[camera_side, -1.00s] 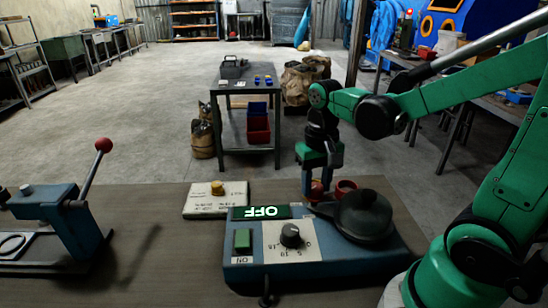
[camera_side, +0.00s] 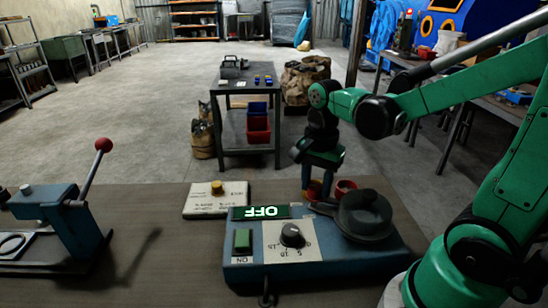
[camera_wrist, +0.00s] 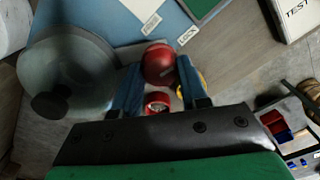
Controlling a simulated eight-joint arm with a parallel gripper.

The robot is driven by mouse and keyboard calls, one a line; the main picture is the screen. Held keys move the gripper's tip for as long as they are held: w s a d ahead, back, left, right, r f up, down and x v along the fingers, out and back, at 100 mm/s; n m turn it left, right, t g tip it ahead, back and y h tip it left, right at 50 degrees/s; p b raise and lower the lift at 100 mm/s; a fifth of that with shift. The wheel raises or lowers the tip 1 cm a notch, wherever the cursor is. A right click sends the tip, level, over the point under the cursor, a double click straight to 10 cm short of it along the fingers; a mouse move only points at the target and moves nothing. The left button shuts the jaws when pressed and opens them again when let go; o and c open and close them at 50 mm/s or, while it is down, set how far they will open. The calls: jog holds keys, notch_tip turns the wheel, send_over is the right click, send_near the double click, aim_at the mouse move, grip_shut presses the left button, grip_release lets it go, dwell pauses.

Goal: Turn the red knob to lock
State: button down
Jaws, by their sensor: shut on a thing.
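The red knob (camera_wrist: 158,62) is a round, shiny red thing at the edge of the blue machine (camera_wrist: 95,14). In the wrist view my gripper (camera_wrist: 159,68) has one blue finger on each side of it and is shut on it. In the side view my gripper (camera_side: 319,186) points down behind the machine (camera_side: 350,262), turned at an angle, and the knob is mostly hidden by the fingers. The machine's green display (camera_side: 262,212) reads OFF.
A dark round lidded drum (camera_side: 365,218) sits on the machine beside my gripper. A red cup-like part (camera_side: 346,186) is close to the fingers. A black dial (camera_side: 291,235) and green switch (camera_side: 243,240) face front. A lever with a red ball (camera_side: 103,145) stands left.

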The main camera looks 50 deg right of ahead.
aim_at(316, 186)
jog(key=shift+m, duration=0.9)
jog(key=shift+c, duration=2.3)
grip_release()
jog(key=shift+r, duration=2.8)
